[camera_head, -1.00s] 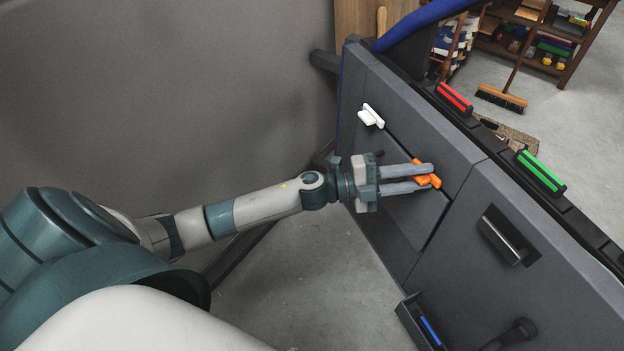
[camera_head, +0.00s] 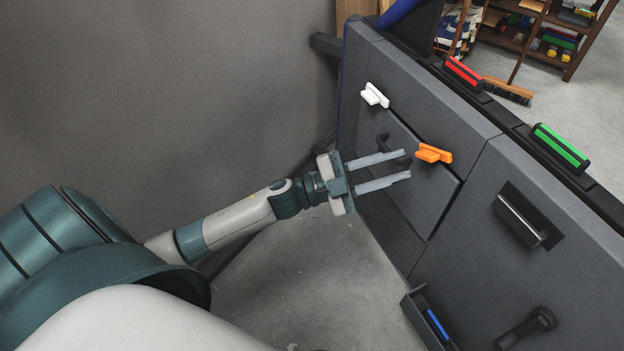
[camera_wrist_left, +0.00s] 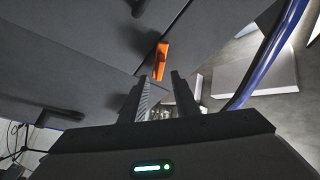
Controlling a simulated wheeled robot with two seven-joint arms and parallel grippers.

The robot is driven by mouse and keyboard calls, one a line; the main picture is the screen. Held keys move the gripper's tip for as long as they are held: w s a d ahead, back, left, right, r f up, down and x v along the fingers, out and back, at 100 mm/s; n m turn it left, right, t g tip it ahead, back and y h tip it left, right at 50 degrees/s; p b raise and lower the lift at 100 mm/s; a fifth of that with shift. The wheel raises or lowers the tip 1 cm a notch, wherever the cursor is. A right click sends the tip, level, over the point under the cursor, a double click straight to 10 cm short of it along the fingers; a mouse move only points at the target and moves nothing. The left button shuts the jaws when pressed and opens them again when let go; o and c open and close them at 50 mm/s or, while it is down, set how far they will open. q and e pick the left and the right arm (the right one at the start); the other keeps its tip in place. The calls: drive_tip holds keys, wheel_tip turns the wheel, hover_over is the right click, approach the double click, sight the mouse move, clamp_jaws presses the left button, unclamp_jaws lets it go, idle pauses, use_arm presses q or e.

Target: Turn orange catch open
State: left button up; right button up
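The orange catch (camera_head: 433,153) is on the grey door panel, at the upper right corner of a small hatch (camera_head: 408,188). In the head view its bar lies roughly level across the panel. In the left wrist view the catch (camera_wrist_left: 161,61) shows just beyond the fingertips, above the gap between them. My left gripper (camera_head: 398,168) is open and empty, its two fingers apart and pointing at the panel, a little left of the catch and not around it. My right gripper is not in view.
A white catch (camera_head: 375,95) sits above left of the hatch, and a dark handle (camera_head: 393,150) is on the hatch. Red (camera_head: 462,72) and green (camera_head: 560,147) bars top the door. A recessed handle (camera_head: 522,217) is at right; a small bin (camera_head: 428,318) is below.

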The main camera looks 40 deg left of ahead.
use_arm(q)
drive_tip(key=v, duration=1)
drive_tip(key=w+a+f+n+t+y+p, duration=0.25)
drive_tip(key=a+f+n+y+p, duration=0.2)
drive_tip(key=n+y+p, duration=0.4)
drive_tip(key=s+f+n+g+y+p, duration=0.2)
drive_tip(key=s+f+n+p, duration=0.1)
drive_tip(key=p, duration=0.4)
drive_tip(key=s+a+f+n+g+y+p, duration=0.1)
drive_tip(key=s+f+n+g+y+p, duration=0.1)
drive_tip(key=f+p, duration=0.4)
drive_tip(key=shift+s+a+f+n+p, duration=0.2)
drive_tip(key=shift+s+n+p, duration=0.4)
drive_tip(key=shift+n, duration=0.75)
drive_tip(key=shift+w, duration=0.15)
